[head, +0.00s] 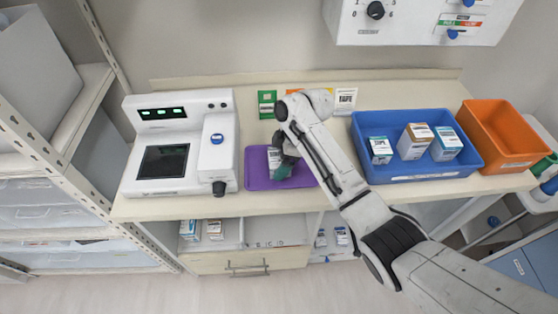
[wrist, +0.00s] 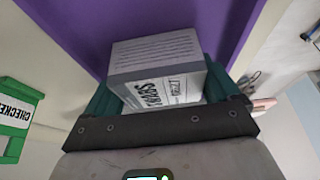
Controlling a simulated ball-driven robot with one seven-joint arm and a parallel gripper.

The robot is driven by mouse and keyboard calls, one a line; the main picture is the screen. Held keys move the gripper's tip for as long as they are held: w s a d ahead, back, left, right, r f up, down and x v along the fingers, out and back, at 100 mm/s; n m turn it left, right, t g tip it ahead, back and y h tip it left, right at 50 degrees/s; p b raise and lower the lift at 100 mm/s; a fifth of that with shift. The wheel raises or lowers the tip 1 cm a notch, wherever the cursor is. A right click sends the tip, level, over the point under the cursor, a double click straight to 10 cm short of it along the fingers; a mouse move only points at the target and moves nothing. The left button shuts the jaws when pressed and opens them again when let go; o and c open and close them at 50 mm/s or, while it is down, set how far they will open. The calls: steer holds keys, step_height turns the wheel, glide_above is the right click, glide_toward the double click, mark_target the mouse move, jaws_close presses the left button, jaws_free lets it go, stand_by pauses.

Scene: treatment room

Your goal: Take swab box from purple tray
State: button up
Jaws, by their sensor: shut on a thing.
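The swab box (wrist: 157,72) is a grey-and-white carton with "SWABS" lettering, seen close in the wrist view. My gripper (wrist: 155,92) has its green fingers on either side of the box and is shut on it. In the head view the box (head: 273,158) shows beside my gripper (head: 284,168), over the purple tray (head: 256,180). The tray lies on the counter and also fills the upper part of the wrist view (wrist: 82,30). I cannot tell whether the box touches the tray.
A white device (head: 178,115) with a dark screen stands just left of the tray. A blue bin (head: 425,176) with several boxes and an orange bin (head: 505,125) stand at the right. Small coloured cards (head: 267,104) stand behind the tray. A shelf rack (head: 112,150) is at far left.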

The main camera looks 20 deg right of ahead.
mark_target(276, 156)
steer(key=shift+r, duration=0.15)
steer(key=shift+r, duration=0.25)
step_height(276, 156, up, 2)
steer(key=shift+r+b, duration=0.15)
steer(key=shift+b, duration=0.65)
steer(key=s+a+r+p, duration=0.2)
steer(key=s+r+p, duration=0.3)
steer(key=s+r, duration=0.5)
steer(key=shift+s+a, duration=0.15)
steer(key=shift+s, duration=1.75)
